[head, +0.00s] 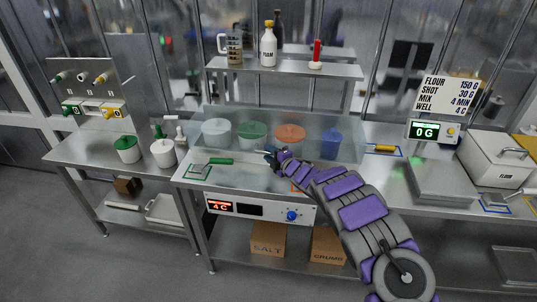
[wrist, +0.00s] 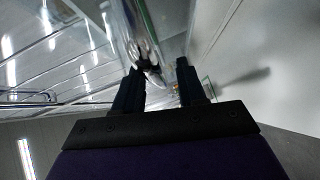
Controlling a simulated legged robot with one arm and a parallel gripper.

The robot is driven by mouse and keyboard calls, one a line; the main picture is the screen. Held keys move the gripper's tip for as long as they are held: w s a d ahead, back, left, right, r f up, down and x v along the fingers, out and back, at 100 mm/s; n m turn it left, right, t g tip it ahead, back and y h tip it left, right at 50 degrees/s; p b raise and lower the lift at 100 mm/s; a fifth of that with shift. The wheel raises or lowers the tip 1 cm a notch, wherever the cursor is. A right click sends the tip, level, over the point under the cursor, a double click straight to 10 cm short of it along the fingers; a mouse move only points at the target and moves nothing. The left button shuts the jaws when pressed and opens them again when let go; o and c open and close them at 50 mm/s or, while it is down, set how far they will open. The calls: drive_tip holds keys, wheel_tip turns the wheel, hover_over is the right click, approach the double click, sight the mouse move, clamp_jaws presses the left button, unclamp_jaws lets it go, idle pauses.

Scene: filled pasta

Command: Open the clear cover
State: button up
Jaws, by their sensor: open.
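The clear cover (head: 270,117) is a see-through panel over a row of tubs on the middle counter in the head view. It appears lowered. My gripper (head: 268,153) is at the cover's front lower edge, near its middle. In the wrist view my gripper (wrist: 159,70) has its two dark fingers apart, with a shiny rounded bar (wrist: 140,40) running down between them. I cannot tell whether the fingers touch the bar. Behind the cover are a white tub (head: 216,132), a green-lidded tub (head: 252,133), an orange-lidded tub (head: 290,135) and a blue container (head: 331,145).
A green-handled tool (head: 220,161) lies on the counter left of my gripper. A shelf (head: 285,69) with bottles stands above and behind the cover. A scale (head: 440,178) and a white bin (head: 497,158) stand to the right.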

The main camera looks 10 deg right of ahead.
drive_tip(key=shift+w+a+f, duration=0.1)
drive_tip(key=shift+w+a, duration=0.05)
drive_tip(key=shift+w, duration=0.25)
clamp_jaws()
idle(0.5)
